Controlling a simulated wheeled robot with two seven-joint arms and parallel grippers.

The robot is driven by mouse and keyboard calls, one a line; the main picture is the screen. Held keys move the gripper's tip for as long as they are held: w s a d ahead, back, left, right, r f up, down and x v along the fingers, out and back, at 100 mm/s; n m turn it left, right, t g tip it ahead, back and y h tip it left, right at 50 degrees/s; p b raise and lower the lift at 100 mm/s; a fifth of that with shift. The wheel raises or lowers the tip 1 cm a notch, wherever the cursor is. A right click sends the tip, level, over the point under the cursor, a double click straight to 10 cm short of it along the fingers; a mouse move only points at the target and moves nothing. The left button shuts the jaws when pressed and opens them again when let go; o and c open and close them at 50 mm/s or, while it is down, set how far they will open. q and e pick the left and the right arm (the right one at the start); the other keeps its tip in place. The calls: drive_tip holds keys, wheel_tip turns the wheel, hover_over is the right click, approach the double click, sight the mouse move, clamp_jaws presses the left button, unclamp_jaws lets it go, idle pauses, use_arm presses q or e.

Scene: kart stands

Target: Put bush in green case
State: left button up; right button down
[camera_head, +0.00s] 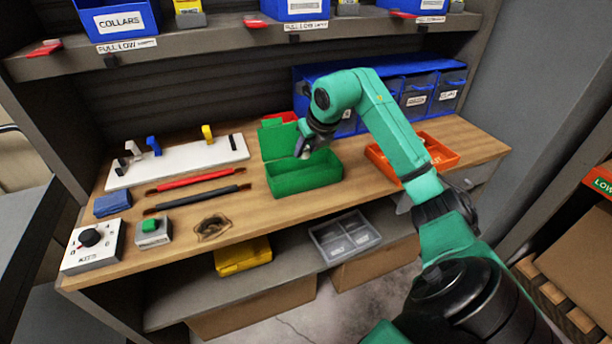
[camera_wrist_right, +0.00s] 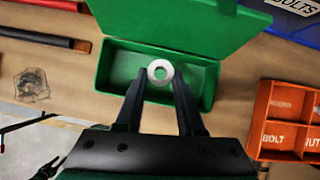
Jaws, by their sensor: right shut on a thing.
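The green case (camera_head: 305,182) stands on the wooden bench with its lid up at the back. Its open inside also shows in the right wrist view (camera_wrist_right: 119,68). My right gripper (camera_head: 302,150) is over the case, pointing down. In the right wrist view, the bush (camera_wrist_right: 152,66), a small pale ring with a hole, sits between the fingertips, which are shut on it. Behind it the case floor looks empty where it is visible. How high the bush is above the case floor I cannot tell. My left gripper is not in view.
An orange tray (camera_head: 440,153) with compartments is right of the case. Red and black rods (camera_head: 195,181) and a white board (camera_head: 178,162) lie to the left. Blue bins (camera_head: 445,100) stand behind. A grey tray (camera_head: 345,236) and a yellow bin (camera_head: 243,256) are below the bench.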

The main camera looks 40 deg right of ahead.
wheel_tip(320, 180, down, 8)
drive_tip(key=shift+r+p, duration=0.1)
drive_tip(key=shift+p, duration=0.3)
drive_tip(key=shift+f, duration=0.25)
drive_tip(key=c, duration=0.5)
unclamp_jaws()
drive_tip(key=shift+r, duration=0.1)
drive_tip(key=b+v, duration=0.2)
drive_tip(key=v, duration=1)
drive_tip(key=shift+a, duration=0.1)
